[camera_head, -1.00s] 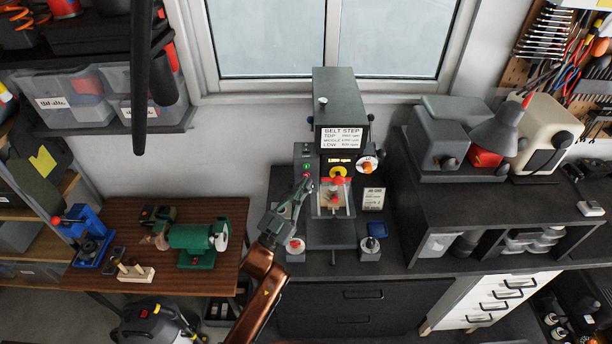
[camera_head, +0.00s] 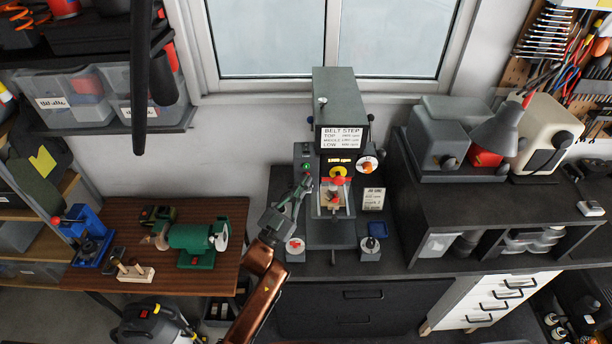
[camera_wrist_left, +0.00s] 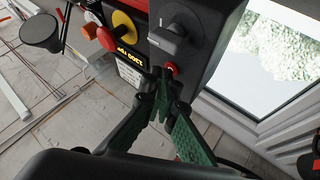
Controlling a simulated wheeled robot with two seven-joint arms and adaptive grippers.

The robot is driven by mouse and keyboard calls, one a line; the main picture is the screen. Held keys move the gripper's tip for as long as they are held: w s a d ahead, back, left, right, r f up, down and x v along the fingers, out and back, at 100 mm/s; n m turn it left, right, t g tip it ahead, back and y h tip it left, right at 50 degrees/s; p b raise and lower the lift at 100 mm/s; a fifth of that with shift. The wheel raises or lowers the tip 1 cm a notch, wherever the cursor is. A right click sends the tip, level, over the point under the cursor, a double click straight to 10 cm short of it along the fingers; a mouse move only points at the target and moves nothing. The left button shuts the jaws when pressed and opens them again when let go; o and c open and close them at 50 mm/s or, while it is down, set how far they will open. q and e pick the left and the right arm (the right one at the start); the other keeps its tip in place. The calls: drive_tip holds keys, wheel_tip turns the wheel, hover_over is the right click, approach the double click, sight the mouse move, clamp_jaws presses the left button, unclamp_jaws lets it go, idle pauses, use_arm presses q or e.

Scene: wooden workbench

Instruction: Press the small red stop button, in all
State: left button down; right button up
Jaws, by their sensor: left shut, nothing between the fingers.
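The small red stop button (camera_wrist_left: 171,68) shows in the left wrist view on the dark control box, below a grey rotary switch (camera_wrist_left: 174,38). My left gripper (camera_wrist_left: 168,86) is shut and empty. Its tips are right at the button's lower edge in that view; I cannot tell whether they touch it. In the head view the left gripper (camera_head: 306,182) points up at the control box on the left side of the grey drill press (camera_head: 341,100), and the button is hard to make out there. My right gripper is not in view.
A larger red knob on a yellow disc (camera_wrist_left: 124,24) sits beside the box, by a lit rpm display (camera_wrist_left: 129,55). In the head view, a green grinder (camera_head: 190,240) stands on the wooden bench to the left. A window is behind the press.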

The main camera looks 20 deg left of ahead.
use_arm(q)
drive_tip(key=shift+w, duration=0.15)
idle(0.4)
drive_tip(key=shift+s+d+p, duration=0.2)
drive_tip(key=shift+s+p, duration=0.1)
drive_tip(key=shift+s, duration=0.5)
drive_tip(key=s, duration=0.2)
drive_tip(key=s+d+p, duration=0.1)
drive_tip(key=s, duration=0.1)
drive_tip(key=shift+s+d, duration=0.2)
drive_tip(key=shift+s, duration=0.2)
idle(0.4)
